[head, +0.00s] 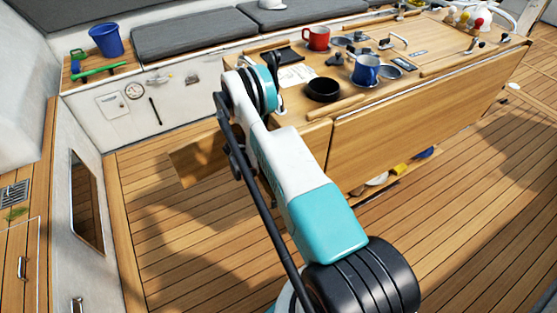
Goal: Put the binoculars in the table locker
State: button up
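I cannot make out the binoculars in the head view. The wooden table (410,118) stands across the middle and right. A wooden panel (197,160) juts out to the left from the table's near-left end, low above the deck; it looks like an open locker door. The locker's inside is hidden behind my arm. My arm rises from the bottom and bends at the table's left end. Dark parts by the bend (236,160) may be my gripper, beside the panel; its fingers and anything in them are hidden.
On the table are a red mug (316,38), a blue mug (366,70), a black round dish (322,89) and small fittings. A blue bucket (106,40) stands on the left bench. A yellow item (400,169) lies below the table. Deck at left (180,240) is clear.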

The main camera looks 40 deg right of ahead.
jog(key=shift+f, duration=0.2)
jog(key=shift+f, duration=0.2)
jog(key=o, duration=1.4)
jog(key=shift+r, duration=0.15)
jog(key=p+v, duration=0.4)
jog(key=v, duration=0.8)
jog(key=shift+w, duration=0.1)
